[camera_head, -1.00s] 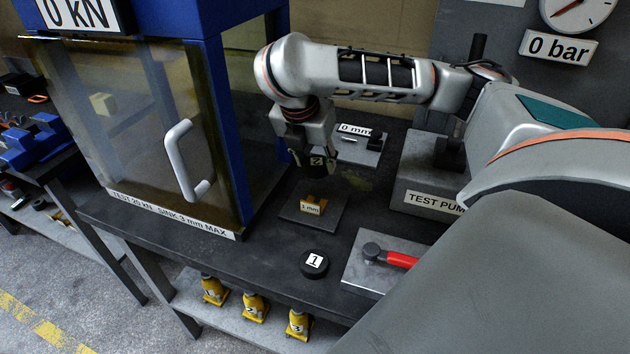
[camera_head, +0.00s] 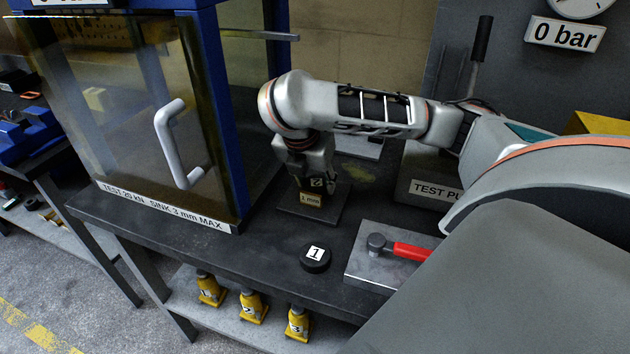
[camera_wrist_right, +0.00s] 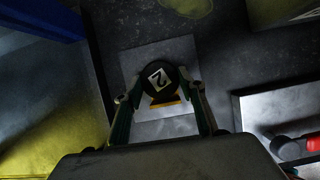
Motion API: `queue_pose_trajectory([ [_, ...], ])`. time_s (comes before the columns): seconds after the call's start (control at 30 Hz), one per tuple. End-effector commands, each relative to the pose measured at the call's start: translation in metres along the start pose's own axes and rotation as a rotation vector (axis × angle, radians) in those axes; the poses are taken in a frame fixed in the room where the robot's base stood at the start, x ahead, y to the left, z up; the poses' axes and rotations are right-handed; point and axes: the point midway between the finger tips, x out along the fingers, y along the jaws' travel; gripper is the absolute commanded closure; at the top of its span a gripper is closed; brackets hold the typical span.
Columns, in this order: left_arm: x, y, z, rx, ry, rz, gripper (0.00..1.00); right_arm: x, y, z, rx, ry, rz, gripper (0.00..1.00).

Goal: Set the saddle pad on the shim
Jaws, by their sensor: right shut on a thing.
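A black round saddle pad marked 2 (camera_head: 317,183) is between the fingers of my right gripper (camera_head: 314,181), which is shut on it. In the right wrist view the pad (camera_wrist_right: 159,78) sits between the two fingertips (camera_wrist_right: 158,93). The yellow shim labelled 1 mm (camera_head: 311,200) stands on a grey plate (camera_head: 327,215). The pad is directly over or against the shim. I cannot tell whether they touch. In the right wrist view a yellow edge of the shim (camera_wrist_right: 167,101) shows below the pad. My left gripper is not in view.
A second black pad marked 1 (camera_head: 315,258) lies in front on the dark bench. A red-handled hammer (camera_head: 400,249) lies on a grey plate at right. The blue test cabinet (camera_head: 215,110) stands left, the test pump (camera_head: 425,190) right. Several yellow jacks (camera_head: 252,307) stand below.

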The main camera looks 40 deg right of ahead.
Motion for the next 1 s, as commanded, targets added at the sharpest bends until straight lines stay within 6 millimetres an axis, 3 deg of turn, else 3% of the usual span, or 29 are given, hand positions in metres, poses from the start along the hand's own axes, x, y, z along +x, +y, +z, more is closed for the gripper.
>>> queue_pose_trajectory([
  [0.33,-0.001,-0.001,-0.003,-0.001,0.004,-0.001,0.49,0.008,0.000,-0.003,0.000,0.000,-0.001,0.83],
  [0.37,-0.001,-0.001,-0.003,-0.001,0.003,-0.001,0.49,0.008,0.000,-0.003,0.000,0.000,-0.001,0.53],
  [0.4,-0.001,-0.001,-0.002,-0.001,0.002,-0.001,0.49,0.008,0.000,-0.003,0.000,0.000,-0.001,0.43],
  [0.83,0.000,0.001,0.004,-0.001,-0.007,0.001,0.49,0.006,0.000,-0.003,0.000,0.001,-0.001,0.43],
  [0.93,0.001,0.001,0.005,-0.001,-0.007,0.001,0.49,0.000,0.000,0.000,0.000,0.000,0.001,0.43],
  [1.0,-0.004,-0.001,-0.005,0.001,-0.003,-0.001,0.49,-0.015,0.001,0.003,0.000,-0.003,0.004,0.43],
])
